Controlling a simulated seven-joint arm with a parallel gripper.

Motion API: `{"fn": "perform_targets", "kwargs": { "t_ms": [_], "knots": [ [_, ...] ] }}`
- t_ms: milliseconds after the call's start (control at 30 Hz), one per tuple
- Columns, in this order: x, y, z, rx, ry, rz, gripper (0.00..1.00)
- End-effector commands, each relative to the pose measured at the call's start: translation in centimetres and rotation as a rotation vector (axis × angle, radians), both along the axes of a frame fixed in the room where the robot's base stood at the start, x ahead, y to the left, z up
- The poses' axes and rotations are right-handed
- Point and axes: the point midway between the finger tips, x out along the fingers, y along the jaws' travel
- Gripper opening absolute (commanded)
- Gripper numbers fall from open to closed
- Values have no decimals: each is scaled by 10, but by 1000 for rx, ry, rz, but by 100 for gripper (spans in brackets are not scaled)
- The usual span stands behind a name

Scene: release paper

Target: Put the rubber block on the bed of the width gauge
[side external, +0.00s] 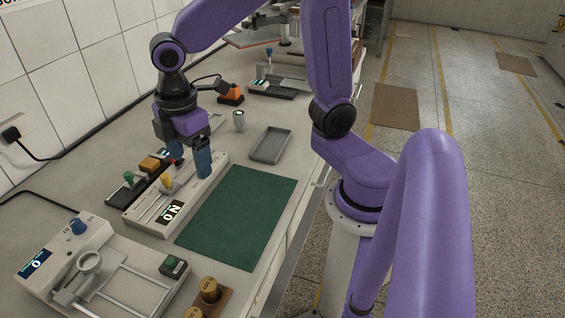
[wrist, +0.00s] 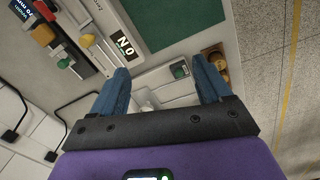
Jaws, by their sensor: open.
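My gripper (side external: 203,163) is above the bench beside a pale instrument (side external: 150,222) with a yellow knob and a lit display. Its two blue fingers are spread and nothing is between them in the wrist view (wrist: 161,70). An ochre block (side external: 150,164) sits on a dark instrument (side external: 153,188) with a green knob, left of the pale one. The ochre block also shows in the wrist view (wrist: 43,36), away from the fingers. I cannot tell whether it is the rubber block, or which instrument is the width gauge.
A green mat (side external: 238,215) lies clear beside the pale instrument. A grey tray (side external: 270,146), a small metal cylinder (side external: 239,120) and an orange object (side external: 231,94) stand farther back. A large blue-knobbed instrument (side external: 105,262) and a wooden holder with brass pieces (side external: 211,291) are at the front.

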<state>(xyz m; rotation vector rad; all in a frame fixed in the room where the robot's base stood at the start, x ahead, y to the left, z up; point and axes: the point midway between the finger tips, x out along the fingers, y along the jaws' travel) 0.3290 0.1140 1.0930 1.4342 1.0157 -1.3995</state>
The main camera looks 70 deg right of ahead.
Motion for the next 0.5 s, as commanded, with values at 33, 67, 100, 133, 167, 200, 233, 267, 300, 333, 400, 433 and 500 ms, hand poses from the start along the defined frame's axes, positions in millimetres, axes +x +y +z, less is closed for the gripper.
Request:
{"fn": "perform_targets", "kwargs": {
  "t_ms": [33, 67, 100, 133, 167, 200, 233, 267, 300, 333, 400, 433, 500],
  "knots": [
    [-24, -4, 1, 9, -1, -13, 78],
    [-37, -7, 0, 13, 0, -26, 78],
    [-54, -11, -1, 18, 2, -42, 78],
    [-67, -15, -2, 22, 3, -55, 78],
    [-79, -19, -3, 26, 5, -68, 78],
    [-94, -24, -5, 31, 8, -84, 78],
    [-105, -29, -7, 34, 10, -96, 78],
    [-115, -33, -8, 36, 12, -106, 78],
    [-126, -39, -11, 41, 14, -121, 78],
    [-134, -42, -12, 43, 15, -130, 78],
    [-148, -51, -16, 46, 20, -148, 78],
    [-153, -53, -17, 46, 20, -155, 78],
    [-160, -58, -19, 48, 23, -167, 78]
  ]
}}
